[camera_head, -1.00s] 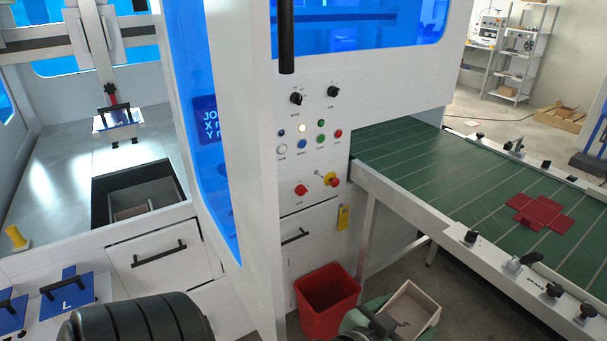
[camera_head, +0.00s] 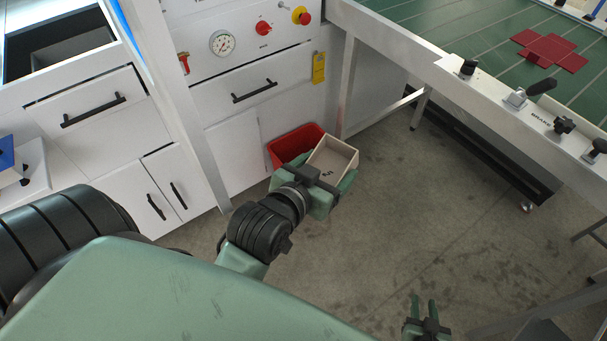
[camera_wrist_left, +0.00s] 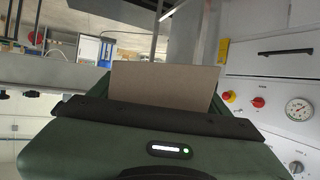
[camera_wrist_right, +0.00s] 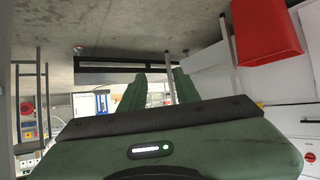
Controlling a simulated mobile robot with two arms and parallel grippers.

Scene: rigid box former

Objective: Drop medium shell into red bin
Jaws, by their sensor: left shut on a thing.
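The medium shell, an open beige box (camera_head: 338,153), is held in my left gripper (camera_head: 322,182). The gripper's green fingers lie along its sides. In the left wrist view the shell (camera_wrist_left: 165,82) shows as a flat beige panel between the fingers. The red bin (camera_head: 283,149) stands on the floor against the white cabinet. In the head view the shell overlaps the bin's right part and hides some of it; their height gap is hard to tell. My right gripper (camera_head: 424,308) is open and empty over the floor. The right wrist view also shows the red bin (camera_wrist_right: 266,35).
A white machine cabinet (camera_head: 235,150) with drawers stands behind the bin. A green conveyor table (camera_head: 440,35) with white frame and legs is on the right, with a flat red cardboard blank (camera_head: 548,50) on it. The grey floor (camera_head: 390,220) in the middle is clear.

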